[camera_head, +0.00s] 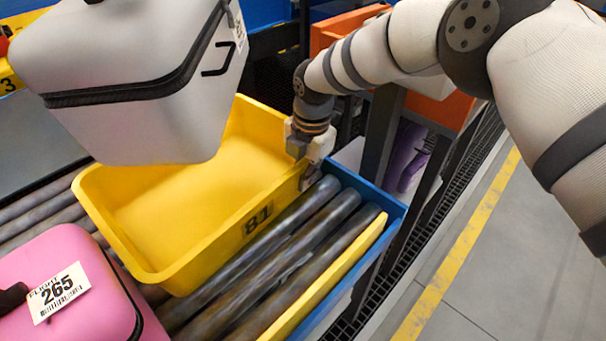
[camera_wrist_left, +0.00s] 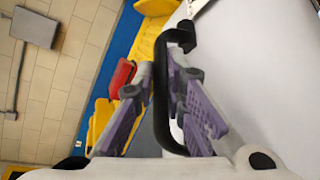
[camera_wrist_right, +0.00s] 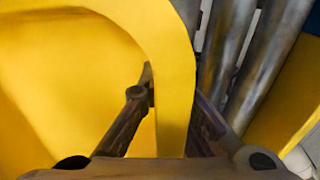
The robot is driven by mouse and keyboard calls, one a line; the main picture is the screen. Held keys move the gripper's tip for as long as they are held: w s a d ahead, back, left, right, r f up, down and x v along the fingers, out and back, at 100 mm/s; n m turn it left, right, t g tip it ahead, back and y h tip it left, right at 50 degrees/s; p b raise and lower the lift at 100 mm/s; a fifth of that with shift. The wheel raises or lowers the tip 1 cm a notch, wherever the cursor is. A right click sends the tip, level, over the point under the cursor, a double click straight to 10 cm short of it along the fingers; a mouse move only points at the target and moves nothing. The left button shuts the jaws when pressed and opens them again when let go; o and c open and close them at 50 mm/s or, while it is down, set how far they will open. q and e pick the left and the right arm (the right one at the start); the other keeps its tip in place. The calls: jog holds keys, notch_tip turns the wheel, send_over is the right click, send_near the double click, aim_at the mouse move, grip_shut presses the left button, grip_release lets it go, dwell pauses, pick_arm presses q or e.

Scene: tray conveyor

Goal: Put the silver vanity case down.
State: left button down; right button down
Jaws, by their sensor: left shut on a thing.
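The silver vanity case (camera_head: 140,120), pale grey with a black seam and a black side handle, is at the upper left of the head view, above the yellow tray (camera_head: 128,247). Its top is cut off by the frame. In the left wrist view my left gripper (camera_wrist_left: 168,75) is shut on a black handle of the case (camera_wrist_left: 255,70). My left gripper is not seen in the head view. My right gripper (camera_head: 306,160) is at the tray's far right corner. In the right wrist view its fingers straddle the tray's rim (camera_wrist_right: 172,60); whether they clamp it is unclear.
The tray, marked 81, looks empty where visible and rests on the roller conveyor (camera_head: 290,255). A pink case (camera_head: 60,255) with a 265 tag is at the lower left. A blue and yellow side rail (camera_head: 385,215) edges the rollers. Open floor (camera_head: 520,270) lies right.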

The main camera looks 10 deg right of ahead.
pick_arm(q)
jog(key=shift+r, duration=0.2)
pick_arm(e)
jog(key=shift+r, duration=0.1)
pick_arm(q)
jog(key=shift+w+f+m+h, duration=0.25)
jog(key=shift+w+m+h, duration=0.05)
jog(key=shift+w, duration=0.1)
jog(key=f+m+h, duration=0.3)
jog(key=f, duration=0.4)
jog(key=w+d+f+m+h, duration=0.1)
jog(key=f+m+h, duration=0.2)
jog(key=f, duration=0.4)
jog(key=f+m+h, duration=0.3)
jog(key=f, duration=0.4)
jog(key=shift+w+d+f, duration=0.2)
jog(key=shift+w+d, duration=0.15)
jog(key=shift+f, duration=0.1)
jog(key=c, duration=1.6)
grip_release()
jog(key=shift+s+f+h, duration=0.1)
jog(key=shift+f+h, duration=0.1)
jog(key=shift+h, duration=0.1)
jog(key=shift+c, duration=0.2)
jog(key=shift+r, duration=0.1)
